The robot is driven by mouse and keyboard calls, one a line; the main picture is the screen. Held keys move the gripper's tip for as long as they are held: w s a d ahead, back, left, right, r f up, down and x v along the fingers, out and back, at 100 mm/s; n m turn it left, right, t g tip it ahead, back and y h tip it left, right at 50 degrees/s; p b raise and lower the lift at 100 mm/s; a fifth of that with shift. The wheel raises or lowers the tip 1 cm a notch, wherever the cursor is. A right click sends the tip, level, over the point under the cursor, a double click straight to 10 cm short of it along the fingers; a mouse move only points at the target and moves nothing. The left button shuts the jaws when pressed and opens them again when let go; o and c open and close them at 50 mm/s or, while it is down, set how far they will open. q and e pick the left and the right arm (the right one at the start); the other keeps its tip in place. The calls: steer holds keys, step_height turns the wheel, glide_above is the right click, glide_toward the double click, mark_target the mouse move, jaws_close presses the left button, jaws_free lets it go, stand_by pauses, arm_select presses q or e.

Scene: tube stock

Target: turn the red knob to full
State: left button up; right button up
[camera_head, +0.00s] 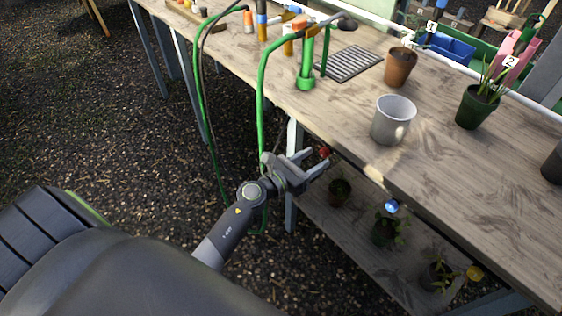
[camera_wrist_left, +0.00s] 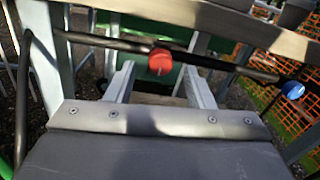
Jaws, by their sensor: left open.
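The red knob (camera_head: 324,152) sits under the front edge of the wooden bench. In the left wrist view the red knob (camera_wrist_left: 161,61) is on a dark horizontal pipe, ahead of my fingers and between them in the picture. My left gripper (camera_head: 318,160) is open and empty, close to the knob, with its fingers pointing toward the bench edge. It also shows in the left wrist view (camera_wrist_left: 160,80). I cannot tell whether a finger touches the knob. My right gripper is not in view.
A blue knob (camera_head: 391,206) and a yellow knob (camera_head: 474,272) lie further right along the bench front. A grey pot (camera_head: 393,120) stands on the bench (camera_head: 450,190) above. Green hoses (camera_head: 261,100) hang left of my gripper. Potted plants stand on the lower shelf (camera_head: 335,230).

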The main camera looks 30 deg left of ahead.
arm_select(q)
steer(key=b+v, duration=0.3)
steer(key=v, duration=1.2)
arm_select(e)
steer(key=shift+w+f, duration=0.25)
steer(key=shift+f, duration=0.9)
arm_select(q)
steer(key=shift+s, duration=0.1)
steer(key=shift+a, duration=0.1)
